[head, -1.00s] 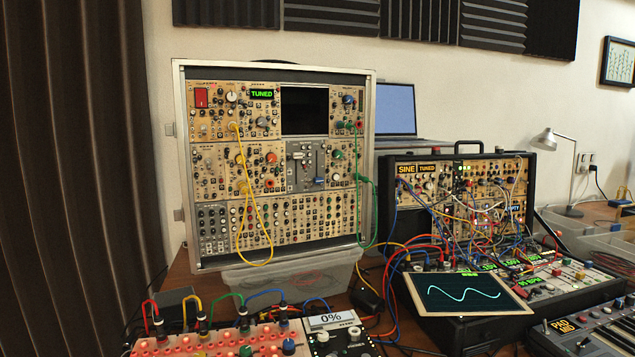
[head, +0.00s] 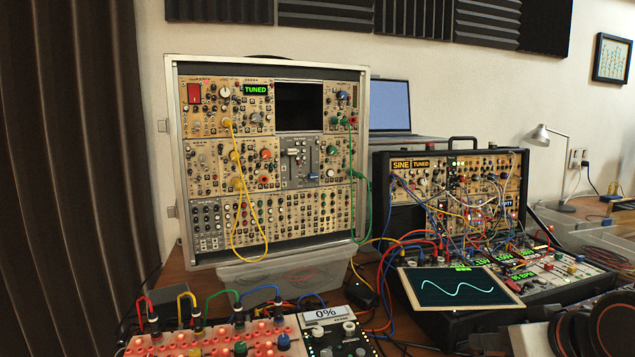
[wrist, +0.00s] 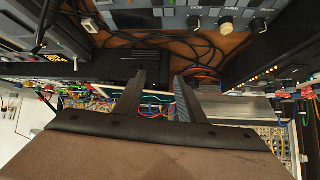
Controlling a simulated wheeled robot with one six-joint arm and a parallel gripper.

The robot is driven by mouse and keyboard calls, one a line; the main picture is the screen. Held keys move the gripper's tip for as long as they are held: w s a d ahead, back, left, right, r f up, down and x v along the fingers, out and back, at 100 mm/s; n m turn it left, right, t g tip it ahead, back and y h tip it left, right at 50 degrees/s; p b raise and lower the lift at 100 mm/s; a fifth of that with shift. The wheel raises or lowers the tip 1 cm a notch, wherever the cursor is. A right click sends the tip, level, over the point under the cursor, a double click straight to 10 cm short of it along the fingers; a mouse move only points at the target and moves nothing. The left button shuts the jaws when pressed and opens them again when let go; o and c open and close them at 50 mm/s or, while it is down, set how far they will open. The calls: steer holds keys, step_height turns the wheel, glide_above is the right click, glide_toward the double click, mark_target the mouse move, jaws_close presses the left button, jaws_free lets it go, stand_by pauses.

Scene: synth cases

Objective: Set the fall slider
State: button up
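A grey module (head: 300,176) with vertical sliders sits in the middle row of the tall silver-framed rack (head: 167,150). A pale slider cap (head: 292,153) is near its top, and a blue slider cap (head: 314,176) is lower right. The labels are too small to read, so I cannot tell which is the fall slider. In the wrist view my gripper (wrist: 159,82) is open, its two dark fingers apart with nothing between them. It is away from the slider module, over cables and other gear.
Yellow and green cables (head: 353,190) hang from the tall rack. A black case (head: 380,200) full of patch cables stands to its right, with a waveform screen (head: 455,288) in front. A red-knobbed box (head: 205,341) and a 0% unit (head: 335,330) occupy the front.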

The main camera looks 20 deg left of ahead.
steer(key=w+a+r+n+t+y, duration=0.2)
steer(key=w+a+r+y, duration=0.3)
steer(key=a+r, duration=0.65)
steer(key=n+t+y, duration=0.2)
steer(key=t+y, duration=0.1)
glide_toward(314, 179)
steer(key=x, duration=0.8)
jaws_close()
steer(key=shift+r, duration=0.1)
